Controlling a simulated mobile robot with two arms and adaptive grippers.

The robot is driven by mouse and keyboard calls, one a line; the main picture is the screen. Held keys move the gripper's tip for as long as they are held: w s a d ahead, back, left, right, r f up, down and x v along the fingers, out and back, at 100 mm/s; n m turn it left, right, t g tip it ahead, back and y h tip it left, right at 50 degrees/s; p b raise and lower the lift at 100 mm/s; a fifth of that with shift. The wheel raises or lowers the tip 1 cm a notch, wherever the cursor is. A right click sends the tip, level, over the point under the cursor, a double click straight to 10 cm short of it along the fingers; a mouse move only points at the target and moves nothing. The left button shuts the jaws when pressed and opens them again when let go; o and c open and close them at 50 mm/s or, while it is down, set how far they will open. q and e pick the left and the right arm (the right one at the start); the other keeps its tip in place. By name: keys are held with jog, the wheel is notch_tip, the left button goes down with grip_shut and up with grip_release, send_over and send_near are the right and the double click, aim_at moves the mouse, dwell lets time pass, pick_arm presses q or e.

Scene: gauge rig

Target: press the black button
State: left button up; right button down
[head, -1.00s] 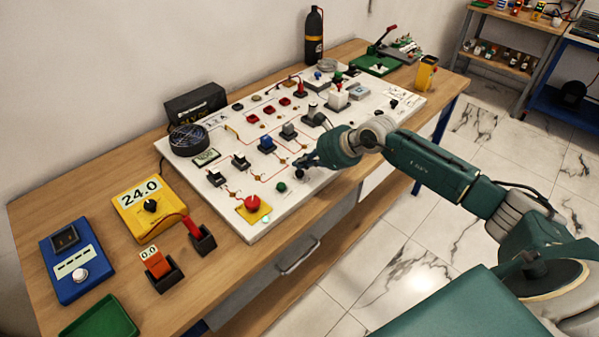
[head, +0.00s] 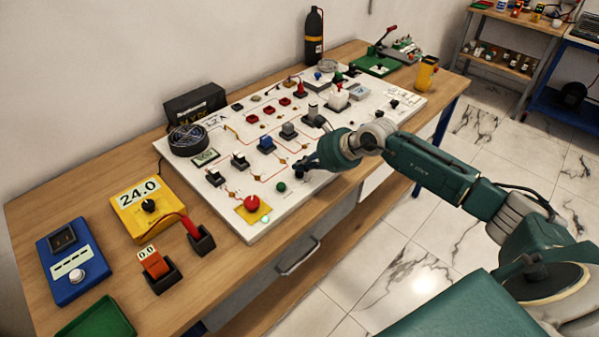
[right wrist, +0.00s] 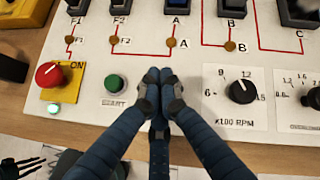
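My right gripper (head: 300,168) is over the front edge of the white panel (head: 222,218). No black button shows clearly; the panel spot under my fingertips is hidden. I cannot tell whether the fingertips touch the panel. A black pointer knob (right wrist: 243,91) on an RPM scale stands right of the fingers. My left gripper is not in view.
A red knob on a yellow plate (right wrist: 49,76) is left of the START button, with a lit green lamp (right wrist: 54,109) below it. Switches stand behind my fingers. A yellow meter (head: 148,208) and blue box (head: 72,262) stand on the table at left.

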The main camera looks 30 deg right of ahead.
aim_at(302, 173)
jog(key=shift+f, duration=0.35)
jog(key=shift+r, duration=0.15)
dwell(0.3)
jog(key=shift+r, duration=0.8)
jog(key=shift+p, duration=0.3)
jog(key=shift+r+p, duration=1.3)
jog(key=shift+r, duration=1.2)
